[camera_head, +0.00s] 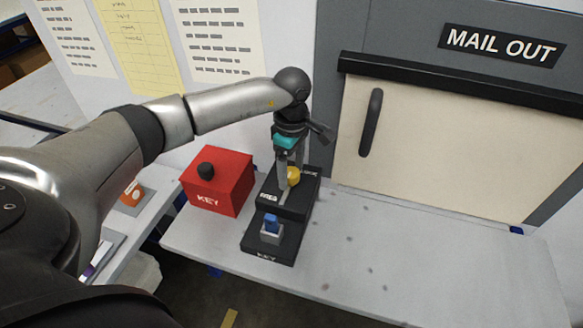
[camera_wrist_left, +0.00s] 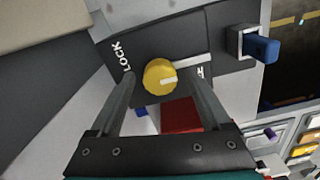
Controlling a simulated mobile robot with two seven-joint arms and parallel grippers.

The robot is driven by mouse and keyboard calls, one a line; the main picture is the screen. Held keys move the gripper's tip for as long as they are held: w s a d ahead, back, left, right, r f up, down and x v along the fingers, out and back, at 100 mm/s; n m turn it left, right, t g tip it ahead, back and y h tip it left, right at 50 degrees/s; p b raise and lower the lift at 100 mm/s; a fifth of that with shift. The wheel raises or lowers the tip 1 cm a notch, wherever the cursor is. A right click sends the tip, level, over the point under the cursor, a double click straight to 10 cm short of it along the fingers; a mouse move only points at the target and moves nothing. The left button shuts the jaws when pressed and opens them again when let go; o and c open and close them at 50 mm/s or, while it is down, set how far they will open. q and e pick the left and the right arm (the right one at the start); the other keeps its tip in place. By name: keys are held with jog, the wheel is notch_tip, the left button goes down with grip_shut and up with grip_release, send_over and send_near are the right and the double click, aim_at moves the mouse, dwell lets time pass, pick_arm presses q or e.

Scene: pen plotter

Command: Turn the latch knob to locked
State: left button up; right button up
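The latch knob (camera_head: 293,177) is a round yellow knob on a black box (camera_head: 262,208) on the pale table. In the left wrist view the knob (camera_wrist_left: 160,76) has a pale pointer mark directed right, toward a partly hidden label ending in E. The LOCK label (camera_wrist_left: 124,58) is on the knob's left. A pale line runs from the knob to the right. My left gripper (camera_head: 290,172) points down at the knob. In the left wrist view its fingers (camera_wrist_left: 163,78) are apart, one on each side of the knob, with gaps visible. My right gripper is out of view.
A blue key-like block (camera_head: 271,222) sits in a grey socket at the box's front, above the word KEY. A red KEY box (camera_head: 218,183) with a black knob stands left of it. A MAIL OUT panel with a handle (camera_head: 371,122) is behind. The table (camera_head: 400,250) is clear rightward.

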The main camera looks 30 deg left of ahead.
pick_arm(q)
grip_shut()
dwell(0.4)
jog(key=shift+n, duration=0.3)
jog(key=n, duration=0.3)
jog(key=shift+n, duration=0.4)
jog(key=n, duration=0.4)
jog(key=n+p, duration=0.1)
jog(key=n, duration=0.4)
jog(key=shift+w+a+r, duration=0.1)
jog(key=shift+n+p, duration=0.75)
jog(key=shift+n, duration=1.55)
